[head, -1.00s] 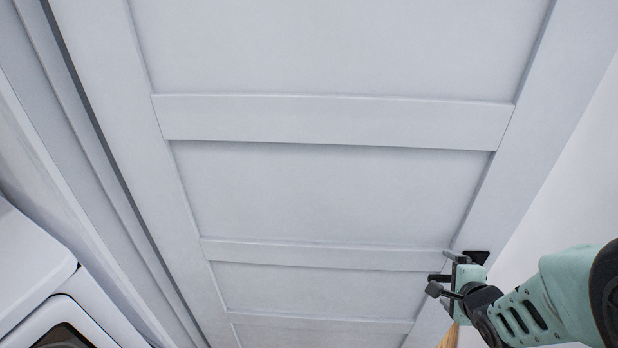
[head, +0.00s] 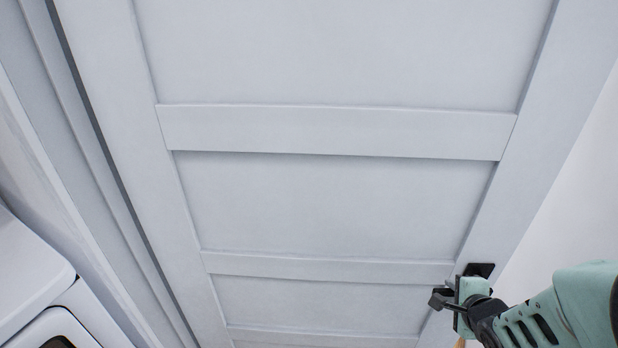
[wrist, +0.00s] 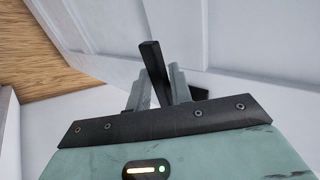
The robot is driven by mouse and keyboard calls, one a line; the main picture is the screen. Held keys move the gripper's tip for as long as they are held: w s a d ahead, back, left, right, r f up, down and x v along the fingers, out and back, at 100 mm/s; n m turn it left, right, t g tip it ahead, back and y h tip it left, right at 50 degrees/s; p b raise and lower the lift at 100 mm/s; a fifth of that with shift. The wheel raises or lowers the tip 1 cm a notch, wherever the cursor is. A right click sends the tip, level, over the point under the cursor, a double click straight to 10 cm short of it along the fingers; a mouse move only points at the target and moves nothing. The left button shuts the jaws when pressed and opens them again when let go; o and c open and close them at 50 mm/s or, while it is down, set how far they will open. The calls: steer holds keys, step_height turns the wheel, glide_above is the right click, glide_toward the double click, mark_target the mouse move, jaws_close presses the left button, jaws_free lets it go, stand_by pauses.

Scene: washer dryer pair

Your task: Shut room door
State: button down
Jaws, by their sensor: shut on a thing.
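The room door (head: 335,200) is a light grey panelled door that fills most of the head view. Its right edge stands out from a white wall, with a gap between them. A black door handle (head: 442,297) with a dark plate (head: 479,270) sits low on the door's right stile. My gripper (head: 466,296) is at the handle, shut on it. In the wrist view, the black handle bar (wrist: 154,72) passes between the two grey fingers, with the door (wrist: 120,35) behind. The fingers hide part of the handle.
A white washer or dryer (head: 55,325) stands at the lower left, near the hinge-side door frame (head: 75,150). A white wall (head: 572,215) is at the right. Wooden floor (wrist: 50,50) shows in the wrist view.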

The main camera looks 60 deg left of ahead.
steer(key=shift+s+d+f, duration=0.1)
steer(key=shift+m+h, duration=0.3)
steer(key=shift+m, duration=0.1)
steer(key=shift+s+d, duration=1.75)
steer(key=shift+m+t, duration=0.4)
steer(key=shift+s+d, duration=1.7)
steer(key=shift+s, duration=0.15)
steer(key=shift+m+t+h, duration=0.3)
steer(key=shift+m+h, duration=0.1)
steer(key=shift+h, duration=0.1)
steer(key=shift+s+d, duration=0.75)
steer(key=shift+s, duration=0.25)
steer(key=shift+s+d, duration=0.75)
steer(key=shift+s, duration=0.2)
steer(key=shift+m+t+h, duration=0.3)
steer(key=shift+m, duration=0.1)
steer(key=shift+s+d, duration=0.7)
steer(key=shift+s, duration=0.35)
steer(key=shift+s+d, duration=0.7)
steer(key=shift+s, duration=0.3)
